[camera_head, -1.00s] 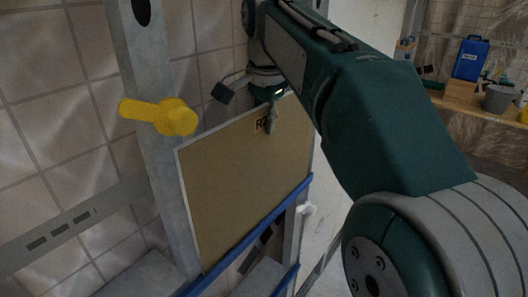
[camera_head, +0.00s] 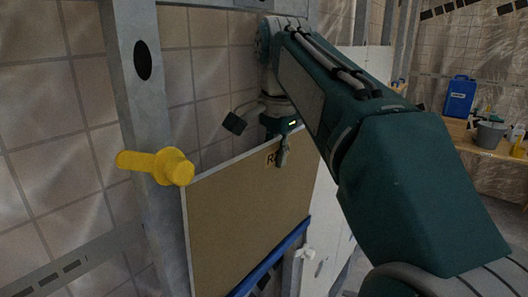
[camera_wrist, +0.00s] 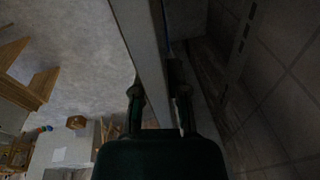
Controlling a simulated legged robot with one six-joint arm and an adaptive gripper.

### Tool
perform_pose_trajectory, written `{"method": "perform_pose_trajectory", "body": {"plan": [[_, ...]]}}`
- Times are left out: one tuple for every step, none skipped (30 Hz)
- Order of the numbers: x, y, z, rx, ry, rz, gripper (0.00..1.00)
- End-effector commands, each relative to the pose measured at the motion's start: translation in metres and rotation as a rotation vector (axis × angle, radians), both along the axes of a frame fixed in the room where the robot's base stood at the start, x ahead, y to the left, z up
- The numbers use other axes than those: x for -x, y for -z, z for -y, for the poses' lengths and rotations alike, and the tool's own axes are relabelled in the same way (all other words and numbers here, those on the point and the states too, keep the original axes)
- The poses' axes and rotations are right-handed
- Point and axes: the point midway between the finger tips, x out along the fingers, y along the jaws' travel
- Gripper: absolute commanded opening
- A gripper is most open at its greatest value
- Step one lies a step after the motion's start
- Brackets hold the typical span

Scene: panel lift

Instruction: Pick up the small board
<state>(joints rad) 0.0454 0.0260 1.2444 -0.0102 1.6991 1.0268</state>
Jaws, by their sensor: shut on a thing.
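The small board (camera_head: 245,215) is a brown panel with a pale edge and dark letters near its top right corner. It stands upright and a little tilted in the picture, in front of the metal frame, with its lower edge by a blue rail (camera_head: 270,262). My gripper (camera_head: 282,152) is shut on the board's top edge near the lettered corner. In the wrist view, the board (camera_wrist: 146,50) runs edge-on between the two fingers of my gripper (camera_wrist: 160,97). The board's lower left part is cut off by the picture edge in the head view.
A yellow handle (camera_head: 158,165) sticks out from the metal post (camera_head: 140,90) left of the board. A tiled wall (camera_head: 60,120) stands behind.

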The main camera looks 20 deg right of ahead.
Motion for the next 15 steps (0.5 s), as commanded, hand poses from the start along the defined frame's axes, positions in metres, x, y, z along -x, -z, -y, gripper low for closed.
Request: {"method": "perform_pose_trajectory", "body": {"plan": [[0.008,-0.003,0.006,0.0,0.005,0.007,0.0],[0.013,-0.003,0.009,0.001,0.006,0.007,0.0],[0.019,-0.003,0.014,0.001,0.005,0.008,0.0],[0.024,-0.003,0.017,0.001,0.005,0.007,0.0],[0.03,-0.003,0.022,0.002,0.007,0.007,0.0],[0.037,-0.003,0.027,0.001,0.006,0.006,0.0],[0.043,-0.003,0.031,0.002,0.008,0.007,0.0],[0.049,-0.002,0.035,0.001,0.007,0.006,0.0],[0.057,-0.002,0.042,0.001,0.009,0.007,0.0],[0.063,-0.002,0.046,0.001,0.008,0.006,0.0],[0.069,-0.002,0.05,0.001,0.008,0.006,0.0],[0.077,-0.002,0.055,0.002,0.008,0.005,0.0],[0.082,-0.002,0.059,0.002,0.007,0.005,0.0],[0.087,-0.002,0.063,0.002,0.008,0.005,0.0],[0.092,-0.002,0.067,0.002,0.006,0.004,0.0]]}}
